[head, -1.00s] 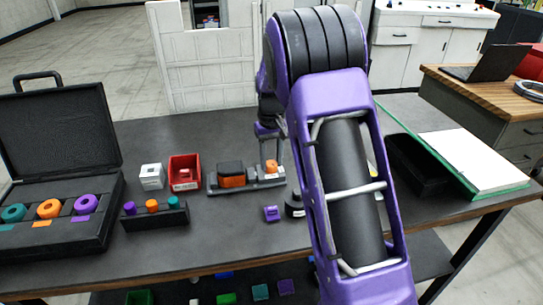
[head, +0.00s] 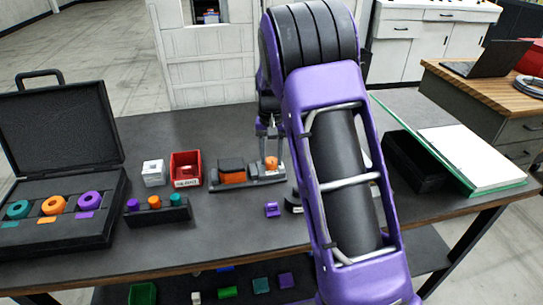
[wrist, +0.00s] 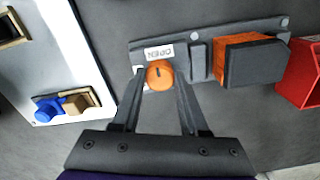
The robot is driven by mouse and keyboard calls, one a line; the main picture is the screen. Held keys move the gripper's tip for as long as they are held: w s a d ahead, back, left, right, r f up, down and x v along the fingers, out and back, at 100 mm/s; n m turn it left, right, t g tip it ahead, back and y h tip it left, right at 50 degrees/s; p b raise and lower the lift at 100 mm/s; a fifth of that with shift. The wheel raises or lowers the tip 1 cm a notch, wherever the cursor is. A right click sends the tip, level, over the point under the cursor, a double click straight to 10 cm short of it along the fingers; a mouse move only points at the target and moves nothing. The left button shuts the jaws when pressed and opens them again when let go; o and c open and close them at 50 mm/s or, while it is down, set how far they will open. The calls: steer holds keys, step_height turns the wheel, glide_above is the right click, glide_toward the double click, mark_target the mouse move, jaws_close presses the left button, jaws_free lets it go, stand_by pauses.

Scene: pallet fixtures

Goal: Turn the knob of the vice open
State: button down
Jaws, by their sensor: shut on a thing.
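The vice is a grey base plate (wrist: 197,46) with an orange-and-black block (wrist: 252,60) clamped at one end and an orange round knob (wrist: 160,75) at the other. A white label reading OPEN lies beside the knob, and a dark mark on the knob points toward it. My gripper (wrist: 160,82) has its two grey fingers shut on the knob, one on each side. In the head view, the vice (head: 222,189) sits mid-table with the knob (head: 271,162) at its right end, and my gripper (head: 271,158) reaches it from above.
A red bin (head: 186,180) and a white cube (head: 153,180) stand left of the vice. A peg rack (head: 158,215) and an open black case (head: 60,235) with coloured rings are farther left. A small purple block (head: 272,209) lies in front. A black tray (head: 412,165) is at right.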

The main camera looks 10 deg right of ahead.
mark_target(271, 160)
steer(key=shift+c, duration=2.2)
jaws_free()
step_height(271, 160, up, 18)
steer(key=shift+f, duration=0.25)
